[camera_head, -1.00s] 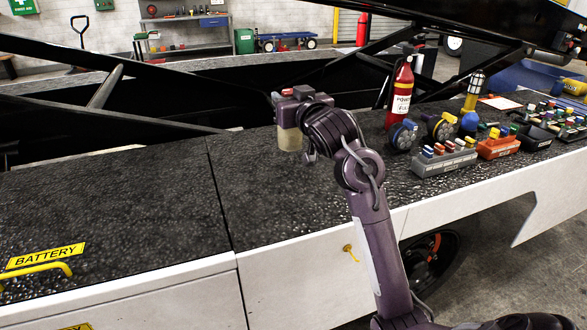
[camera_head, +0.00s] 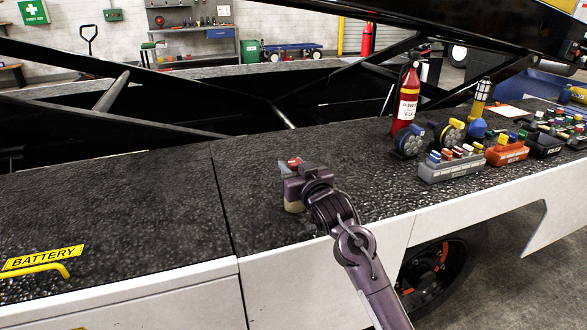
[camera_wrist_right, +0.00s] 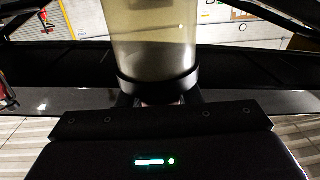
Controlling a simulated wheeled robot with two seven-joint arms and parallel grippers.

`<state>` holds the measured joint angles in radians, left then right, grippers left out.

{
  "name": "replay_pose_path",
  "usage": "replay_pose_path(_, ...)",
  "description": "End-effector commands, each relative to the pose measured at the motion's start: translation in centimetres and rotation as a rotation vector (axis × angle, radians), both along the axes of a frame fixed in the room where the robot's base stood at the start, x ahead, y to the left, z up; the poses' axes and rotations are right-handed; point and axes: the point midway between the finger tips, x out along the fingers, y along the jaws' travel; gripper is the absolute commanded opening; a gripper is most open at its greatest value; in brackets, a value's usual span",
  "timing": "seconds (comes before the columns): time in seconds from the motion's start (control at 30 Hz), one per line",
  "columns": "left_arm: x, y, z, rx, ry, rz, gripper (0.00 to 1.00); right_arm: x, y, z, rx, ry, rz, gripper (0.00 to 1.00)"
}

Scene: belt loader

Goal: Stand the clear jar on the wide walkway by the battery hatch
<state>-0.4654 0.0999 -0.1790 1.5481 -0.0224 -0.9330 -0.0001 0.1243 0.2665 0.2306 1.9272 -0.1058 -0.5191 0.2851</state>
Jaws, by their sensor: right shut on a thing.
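The clear jar (camera_head: 293,206) is seen in the head view with a pale tan content low in it, mostly hidden behind my right gripper (camera_head: 296,184). The gripper is shut on it over the walkway's middle. In the right wrist view the jar (camera_wrist_right: 154,45) fills the upper middle, with a dark band around it at the gripper. I cannot tell whether its base touches the surface. The black textured walkway (camera_head: 130,215) runs to the left, past a seam. The battery hatch has a yellow BATTERY label (camera_head: 42,257) and a yellow handle (camera_head: 35,270) at the lower left. My left gripper is not in view.
A red fire extinguisher (camera_head: 408,98), tape reels (camera_head: 408,140) and bins of small parts (camera_head: 451,168) stand on the right of the walkway. Black lift beams (camera_head: 120,118) run behind it. The walkway left of my gripper is bare up to the hatch.

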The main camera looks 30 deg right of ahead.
Motion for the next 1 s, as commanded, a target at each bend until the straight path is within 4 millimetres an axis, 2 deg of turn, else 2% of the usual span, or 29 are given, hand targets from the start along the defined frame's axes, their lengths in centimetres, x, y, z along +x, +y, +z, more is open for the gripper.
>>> replay_pose_path(0.3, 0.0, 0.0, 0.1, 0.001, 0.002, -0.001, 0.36, 0.0, 0.0, -0.1, -0.002, -0.003, 0.0, 0.0)
replay_pose_path(0.33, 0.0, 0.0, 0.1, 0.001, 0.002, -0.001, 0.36, 0.0, 0.0, -0.3, -0.001, 0.0, 0.0, 0.32)
replay_pose_path(0.5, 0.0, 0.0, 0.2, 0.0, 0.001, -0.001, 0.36, 0.0, 0.0, -0.2, -0.001, 0.0, 0.0, 0.53)
replay_pose_path(0.83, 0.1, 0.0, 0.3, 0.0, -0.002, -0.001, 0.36, 0.0, 0.0, 0.3, -0.002, -0.003, 0.0, 0.53)
replay_pose_path(1.0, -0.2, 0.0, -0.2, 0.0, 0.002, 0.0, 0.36, -2.4, 0.4, 0.0, -0.001, 0.0, 0.0, 0.53)
